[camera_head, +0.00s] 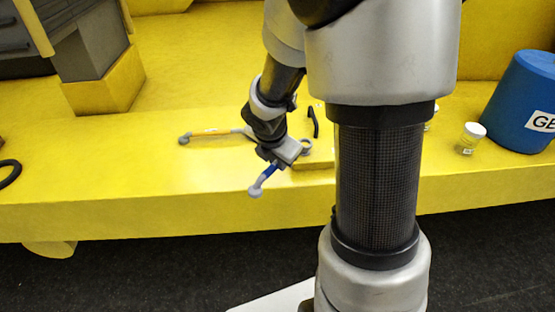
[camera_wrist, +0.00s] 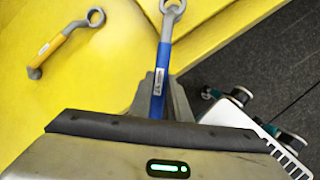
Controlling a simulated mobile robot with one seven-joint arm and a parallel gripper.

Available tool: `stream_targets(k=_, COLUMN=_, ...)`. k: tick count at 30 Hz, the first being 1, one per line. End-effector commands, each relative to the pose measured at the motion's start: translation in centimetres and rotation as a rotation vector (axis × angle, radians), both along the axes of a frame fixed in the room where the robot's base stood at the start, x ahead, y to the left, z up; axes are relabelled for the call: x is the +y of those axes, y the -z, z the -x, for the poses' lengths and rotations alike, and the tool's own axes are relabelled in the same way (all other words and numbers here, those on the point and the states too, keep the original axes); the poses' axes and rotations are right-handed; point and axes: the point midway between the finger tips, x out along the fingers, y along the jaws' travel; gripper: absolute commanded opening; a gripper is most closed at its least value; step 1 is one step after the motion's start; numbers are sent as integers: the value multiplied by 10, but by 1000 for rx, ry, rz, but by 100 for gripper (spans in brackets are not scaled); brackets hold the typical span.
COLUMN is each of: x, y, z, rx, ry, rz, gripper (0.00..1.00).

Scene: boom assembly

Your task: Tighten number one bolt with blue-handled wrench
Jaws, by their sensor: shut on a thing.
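My gripper (camera_head: 276,160) is shut on the blue-handled wrench. Part of the blue handle (camera_head: 268,171) and a grey end (camera_head: 255,191) stick out toward the front edge of the yellow surface. In the wrist view my gripper (camera_wrist: 165,108) is at the bottom, around the blue handle (camera_wrist: 162,70). The wrench's grey ring end (camera_wrist: 173,8) points to the top, by a raised yellow block; this ring also shows right of the gripper in the head view (camera_head: 305,146). I cannot make out the number one bolt in either view.
A yellow-handled wrench (camera_head: 210,132) lies left of my gripper; it also shows in the wrist view (camera_wrist: 58,42). A low yellow block (camera_head: 314,164) is partly hidden by my arm.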

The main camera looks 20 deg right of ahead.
Motion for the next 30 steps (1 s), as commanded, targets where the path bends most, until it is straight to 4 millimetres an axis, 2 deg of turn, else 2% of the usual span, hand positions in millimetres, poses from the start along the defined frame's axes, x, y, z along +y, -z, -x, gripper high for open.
stream_targets(k=10, x=0, y=1, z=-1, rx=-1, ry=0, rz=0, gripper=0)
stream_targets(k=30, x=0, y=21, z=0, rx=-1, ry=0, rz=0, gripper=0)
